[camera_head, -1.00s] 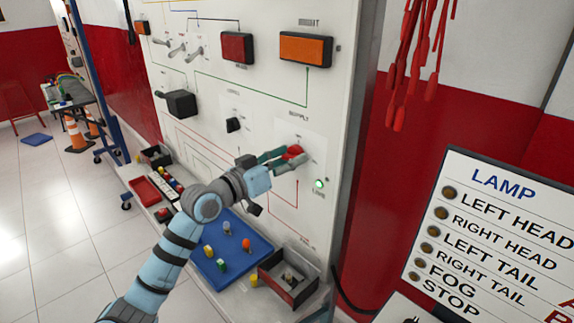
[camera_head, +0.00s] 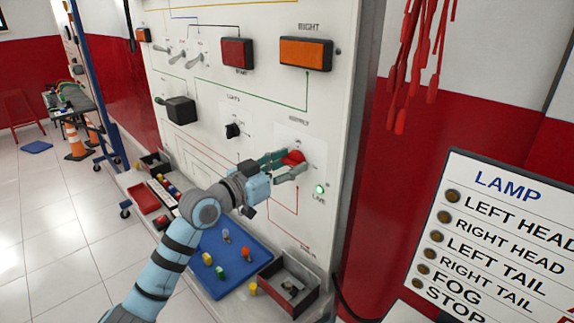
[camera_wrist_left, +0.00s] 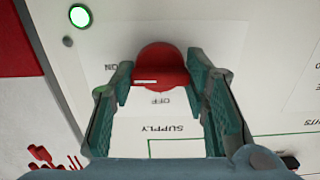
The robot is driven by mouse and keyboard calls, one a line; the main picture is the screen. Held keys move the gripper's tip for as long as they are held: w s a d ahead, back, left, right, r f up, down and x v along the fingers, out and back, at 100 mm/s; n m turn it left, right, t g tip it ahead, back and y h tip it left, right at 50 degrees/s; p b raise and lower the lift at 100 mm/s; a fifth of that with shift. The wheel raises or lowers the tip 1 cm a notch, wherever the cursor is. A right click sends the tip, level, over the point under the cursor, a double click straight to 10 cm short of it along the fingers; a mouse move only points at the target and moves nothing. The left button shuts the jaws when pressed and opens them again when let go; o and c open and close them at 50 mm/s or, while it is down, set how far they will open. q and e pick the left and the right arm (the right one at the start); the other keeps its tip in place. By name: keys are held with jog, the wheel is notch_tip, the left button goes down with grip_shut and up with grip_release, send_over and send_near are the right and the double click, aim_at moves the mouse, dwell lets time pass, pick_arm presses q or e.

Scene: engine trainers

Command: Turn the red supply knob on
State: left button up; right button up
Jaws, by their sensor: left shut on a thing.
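The red supply knob (camera_head: 292,157) is on the white panel above the green lamp, under the label SUPPLY. My left gripper (camera_head: 288,165) is at the panel with its two teal fingers on either side of the knob, shut on it. In the left wrist view the knob (camera_wrist_left: 162,62) sits between the fingertips (camera_wrist_left: 162,78). Its short white mark lies about level and points left, to the ON side; OFF is printed below the knob. The green lamp (camera_head: 319,189) is lit, and it also shows in the wrist view (camera_wrist_left: 80,16). My right gripper is out of view.
A black LIGHTS knob (camera_head: 232,130) is left of the supply knob. A blue tray (camera_head: 222,275) with small coloured pieces and an open bin (camera_head: 290,290) stand below. Red leads (camera_head: 412,60) hang at right, above a lamp board (camera_head: 500,240).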

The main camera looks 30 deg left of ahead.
pick_arm(q)
jog(key=o, duration=1.1)
jog(key=shift+o, duration=0.2)
jog(key=v, duration=0.7)
jog(key=shift+s, duration=0.3)
jog(key=shift+a, duration=0.1)
